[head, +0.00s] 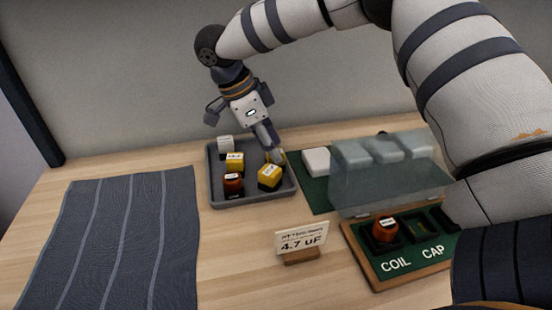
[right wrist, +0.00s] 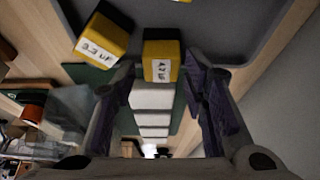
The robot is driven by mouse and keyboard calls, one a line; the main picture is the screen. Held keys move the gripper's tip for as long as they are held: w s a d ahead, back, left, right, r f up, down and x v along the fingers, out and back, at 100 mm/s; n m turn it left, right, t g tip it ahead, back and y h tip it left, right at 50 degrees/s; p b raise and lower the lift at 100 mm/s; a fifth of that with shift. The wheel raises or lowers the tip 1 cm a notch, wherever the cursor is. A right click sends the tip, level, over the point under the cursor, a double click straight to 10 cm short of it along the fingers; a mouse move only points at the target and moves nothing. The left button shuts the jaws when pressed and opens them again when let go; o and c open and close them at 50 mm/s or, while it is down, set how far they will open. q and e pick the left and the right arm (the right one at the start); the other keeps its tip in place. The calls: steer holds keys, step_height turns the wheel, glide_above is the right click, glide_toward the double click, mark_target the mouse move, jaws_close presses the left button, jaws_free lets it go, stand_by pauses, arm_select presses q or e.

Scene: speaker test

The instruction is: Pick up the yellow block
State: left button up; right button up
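In the head view, two yellow-and-black blocks with white labels lie in the grey tray (head: 212,195): one at the front right (head: 270,178) and one further left (head: 235,162). A bit of yellow also shows by my right gripper's tip. My right gripper (head: 272,149) points down into the tray. In the right wrist view, its fingers (right wrist: 158,78) are apart. A yellow block marked 4.7 uF (right wrist: 162,56) lies between and just beyond the tips; I cannot tell whether they touch it. A 3.3 uF block (right wrist: 103,38) sits beside it. My left gripper is out of view.
A white block (head: 225,146) and a red-orange coil (head: 233,186) share the tray. A 4.7 uF sign (head: 301,240) stands in front. At right is a wood-and-green case (head: 385,272) with a clear raised lid (head: 375,180). A dark striped cloth (head: 120,240) lies left.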

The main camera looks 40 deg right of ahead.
steer(key=shift+x, duration=0.75)
steer(key=shift+w, duration=0.1)
steer(key=c, duration=0.8)
step_height(320, 180, up, 3)
steer(key=shift+r, duration=0.1)
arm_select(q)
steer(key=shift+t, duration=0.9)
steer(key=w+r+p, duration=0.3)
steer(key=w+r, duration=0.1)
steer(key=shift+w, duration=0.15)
arm_select(e)
steer(key=s+a+r, duration=0.2)
steer(key=s+r, duration=0.1)
steer(key=s, duration=0.1)
steer(key=s+a+r, duration=0.3)
steer(key=s, duration=0.1)
steer(key=s+a+r, duration=0.2)
steer(key=s+r, duration=0.1)
steer(key=s, duration=0.1)
steer(key=shift+a+r, duration=0.2)
steer(key=shift+r, duration=0.2)
